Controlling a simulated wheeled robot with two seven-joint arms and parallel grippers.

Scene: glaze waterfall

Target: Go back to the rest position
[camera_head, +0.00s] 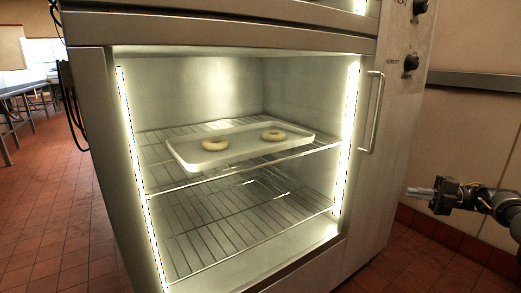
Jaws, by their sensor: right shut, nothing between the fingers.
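My right gripper (421,192) is at the right of the head view, its fingers pointing left toward the cabinet's side. It is shut and empty, and apart from the cabinet. My left gripper is not in view. Inside the lit cabinet (92,130), a pale tray (238,153) rests on the upper wire rack. Two ring-shaped doughnuts lie on the tray, one at the left (215,144) and one at the right (274,135).
The cabinet front is open to view, with a lower wire rack (225,235) that is bare. A vertical handle (372,112) and knobs (411,62) are at the cabinet's right. A tiled wall (475,135) stands behind my right arm.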

